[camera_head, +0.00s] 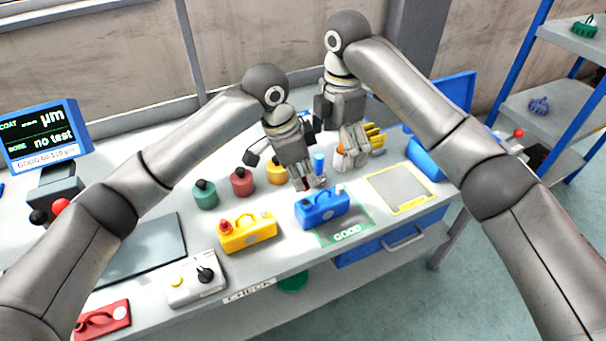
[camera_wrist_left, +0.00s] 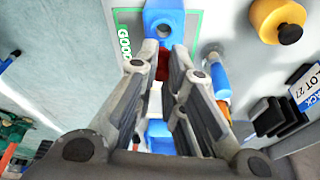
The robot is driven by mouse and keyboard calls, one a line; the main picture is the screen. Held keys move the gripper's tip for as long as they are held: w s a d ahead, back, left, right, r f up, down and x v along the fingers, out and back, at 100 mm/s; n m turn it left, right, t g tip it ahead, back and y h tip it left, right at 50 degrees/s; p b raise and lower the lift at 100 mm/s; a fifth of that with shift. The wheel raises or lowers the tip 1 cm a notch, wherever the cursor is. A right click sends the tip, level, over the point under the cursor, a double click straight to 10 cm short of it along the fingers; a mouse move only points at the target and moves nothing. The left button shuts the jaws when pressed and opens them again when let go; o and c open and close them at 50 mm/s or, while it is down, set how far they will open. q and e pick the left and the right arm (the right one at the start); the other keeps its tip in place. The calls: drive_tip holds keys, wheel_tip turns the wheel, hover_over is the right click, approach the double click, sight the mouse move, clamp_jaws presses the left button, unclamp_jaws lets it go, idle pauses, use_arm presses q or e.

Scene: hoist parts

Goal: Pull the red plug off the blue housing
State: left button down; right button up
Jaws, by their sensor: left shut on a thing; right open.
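The blue housing (camera_head: 322,210), with a carrying handle, stands at the back left of the green-outlined GOOD area on the table. My left gripper (camera_head: 308,186) is just behind its left end, pointing down, shut on the red plug. In the left wrist view the red plug (camera_wrist_left: 163,64) shows between my left fingertips (camera_wrist_left: 162,58), close beside the blue housing (camera_wrist_left: 164,18). Whether the plug still touches the housing cannot be told. My right gripper (camera_head: 350,158) is open farther back, beside yellow and orange items; its fingertips are partly hard to make out.
A yellow housing (camera_head: 248,234) stands left of the blue one. Green (camera_head: 205,196), red (camera_head: 242,182) and yellow knobbed pots stand behind. A blue cylinder (camera_head: 319,163) is close behind my left gripper. A yellow-framed grey pad (camera_head: 400,190) lies empty at right.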

wheel_tip(320, 180, up, 6)
drive_tip(key=shift+r, duration=0.15)
idle(0.5)
